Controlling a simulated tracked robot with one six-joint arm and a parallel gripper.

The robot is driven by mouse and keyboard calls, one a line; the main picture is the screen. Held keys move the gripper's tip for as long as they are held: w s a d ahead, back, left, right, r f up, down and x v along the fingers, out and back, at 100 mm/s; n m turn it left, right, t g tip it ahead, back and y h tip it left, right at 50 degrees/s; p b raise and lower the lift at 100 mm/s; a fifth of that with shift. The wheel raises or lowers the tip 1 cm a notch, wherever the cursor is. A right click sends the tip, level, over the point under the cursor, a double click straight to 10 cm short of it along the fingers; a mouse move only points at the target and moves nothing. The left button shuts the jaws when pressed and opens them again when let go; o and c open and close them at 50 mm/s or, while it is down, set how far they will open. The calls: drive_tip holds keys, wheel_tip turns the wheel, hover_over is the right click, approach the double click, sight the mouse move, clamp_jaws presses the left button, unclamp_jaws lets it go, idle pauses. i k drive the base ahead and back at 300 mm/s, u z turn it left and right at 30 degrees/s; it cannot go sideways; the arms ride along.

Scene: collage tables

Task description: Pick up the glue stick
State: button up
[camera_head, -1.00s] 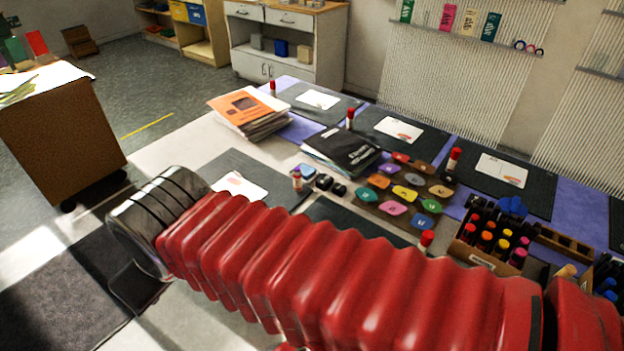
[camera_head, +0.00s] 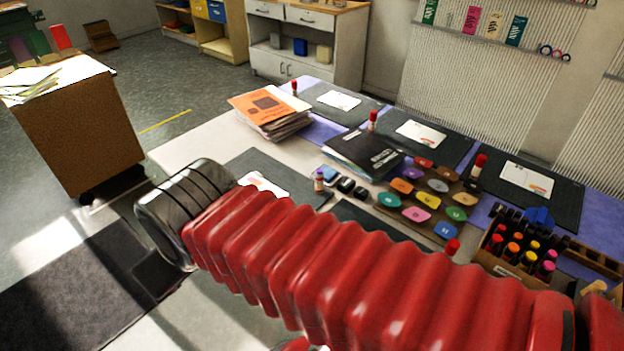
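Several upright glue sticks with red caps stand on the long table. One with a pale body (camera_head: 319,182) is nearest, at the right edge of the near left dark mat. Others stand by the far mats: at the back (camera_head: 294,88), by the black booklets (camera_head: 373,121) and at the right (camera_head: 478,166). Another red cap (camera_head: 452,247) shows just above my arm, its lower part hidden. I cannot tell which one the task means. My red ribbed arm crosses the front, ending in a grey metal section at left. My gripper's fingers do not show.
The table (camera_head: 205,148) also bears an orange-topped stack (camera_head: 268,107), black booklets (camera_head: 362,154), a tray of coloured pieces (camera_head: 425,197) and a box of markers (camera_head: 515,265). A brown cabinet (camera_head: 85,140) stands left. Floor between it and the table is clear.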

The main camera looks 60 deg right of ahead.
sight(318, 178)
drive_tip(key=i, duration=0.9)
